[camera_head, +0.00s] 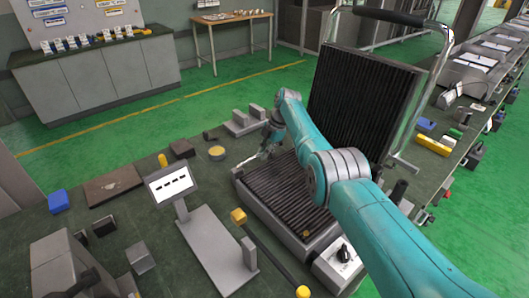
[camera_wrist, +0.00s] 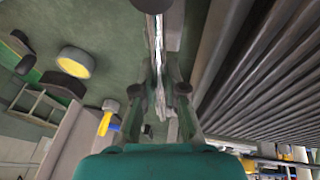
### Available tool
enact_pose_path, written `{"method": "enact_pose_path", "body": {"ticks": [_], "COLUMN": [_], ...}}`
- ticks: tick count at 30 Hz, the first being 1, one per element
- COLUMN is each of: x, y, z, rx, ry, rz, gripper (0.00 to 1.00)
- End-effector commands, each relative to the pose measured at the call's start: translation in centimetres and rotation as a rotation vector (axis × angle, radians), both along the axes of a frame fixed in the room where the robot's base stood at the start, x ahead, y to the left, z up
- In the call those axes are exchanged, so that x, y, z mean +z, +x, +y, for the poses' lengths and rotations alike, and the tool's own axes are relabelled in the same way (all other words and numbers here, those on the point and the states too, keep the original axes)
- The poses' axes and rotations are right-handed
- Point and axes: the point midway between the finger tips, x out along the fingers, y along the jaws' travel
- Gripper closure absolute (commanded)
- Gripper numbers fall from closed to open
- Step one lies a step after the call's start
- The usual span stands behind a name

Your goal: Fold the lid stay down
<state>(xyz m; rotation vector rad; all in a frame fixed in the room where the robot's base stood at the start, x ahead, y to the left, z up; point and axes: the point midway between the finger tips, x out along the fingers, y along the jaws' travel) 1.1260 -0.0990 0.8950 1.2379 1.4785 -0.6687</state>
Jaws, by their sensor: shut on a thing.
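The heating device stands on the workbench with its ribbed lid (camera_head: 362,98) raised upright at the back. Its ribbed lower plate (camera_head: 285,190) lies flat in the grey base. My gripper (camera_head: 268,151) is at the left rear side of the base, partly hidden by my arm. In the wrist view, my gripper (camera_wrist: 160,92) is shut on a thin shiny metal strip, the lid stay (camera_wrist: 157,40), which runs up between the fingers. Ribs of the device show at right in that view. The stay's lower end and pivot are not clearly visible.
A hammer-like tool with yellow ends (camera_head: 265,250) lies in front of the base. A small display on a stand (camera_head: 172,184) is to the left. A round yellow-topped piece (camera_head: 216,153) and grey blocks (camera_head: 243,122) lie near my gripper. A chrome lid handle (camera_head: 437,70) rises at right.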

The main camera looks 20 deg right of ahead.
Motion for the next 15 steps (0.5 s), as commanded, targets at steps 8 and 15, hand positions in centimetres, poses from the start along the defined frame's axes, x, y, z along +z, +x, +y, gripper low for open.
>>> {"method": "enact_pose_path", "body": {"ticks": [8, 15], "x": [-0.12, 0.03], "y": [-0.06, -0.02], "z": [-0.01, -0.03], "rx": [0.0, 0.0], "ry": [-0.001, -0.001], "rz": [0.002, 0.001], "gripper": [0.63, 0.63]}}
